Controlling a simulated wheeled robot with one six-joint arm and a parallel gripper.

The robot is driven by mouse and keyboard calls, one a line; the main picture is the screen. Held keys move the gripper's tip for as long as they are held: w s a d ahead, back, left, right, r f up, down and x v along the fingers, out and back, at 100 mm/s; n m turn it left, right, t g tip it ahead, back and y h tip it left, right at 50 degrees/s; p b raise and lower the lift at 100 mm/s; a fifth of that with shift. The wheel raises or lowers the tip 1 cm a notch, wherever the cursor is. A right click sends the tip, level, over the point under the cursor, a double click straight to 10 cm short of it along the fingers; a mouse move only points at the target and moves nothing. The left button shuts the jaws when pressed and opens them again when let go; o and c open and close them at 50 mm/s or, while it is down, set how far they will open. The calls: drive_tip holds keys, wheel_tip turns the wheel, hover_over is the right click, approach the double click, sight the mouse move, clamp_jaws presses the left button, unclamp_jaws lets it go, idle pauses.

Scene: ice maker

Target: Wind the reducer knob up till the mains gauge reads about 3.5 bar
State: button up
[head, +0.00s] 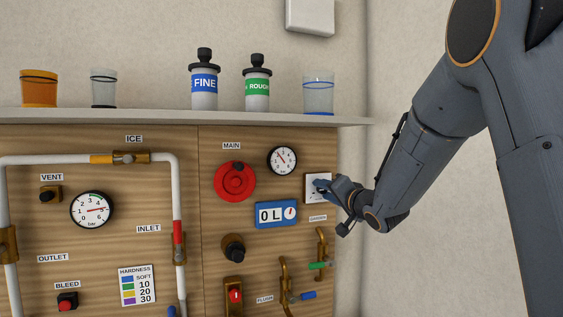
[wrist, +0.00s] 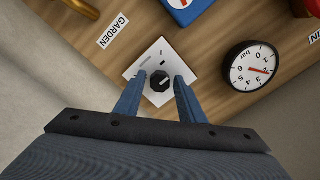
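My gripper (head: 322,186) is at a white square plate (head: 312,180) on the right of the wooden panel. In the wrist view its two blue fingers stand either side of the black knob (wrist: 160,83) on that plate, with a gap each side. Another black knob (head: 233,247), on a dark base, sits lower on the panel; no label shows which knob is the reducer. A small round gauge (head: 282,160) is beside the MAIN label; its red needle slants up-left in the head view. It also shows in the wrist view (wrist: 252,68), marked bar; I cannot read its value exactly.
A red handwheel (head: 235,181) is left of the small gauge, and a blue 0 L meter (head: 276,214) is below. Brass taps with green (head: 318,265) and blue (head: 300,296) handles are lower down. A shelf (head: 190,116) with bottles and cups overhangs the panel.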

drive_tip(key=c, duration=0.7)
drive_tip(key=shift+m+p, duration=2.7)
drive_tip(key=shift+p, duration=1.05)
idle(1.4)
idle(0.3)
drive_tip(key=shift+m, duration=1)
drive_tip(key=shift+m, duration=0.9)
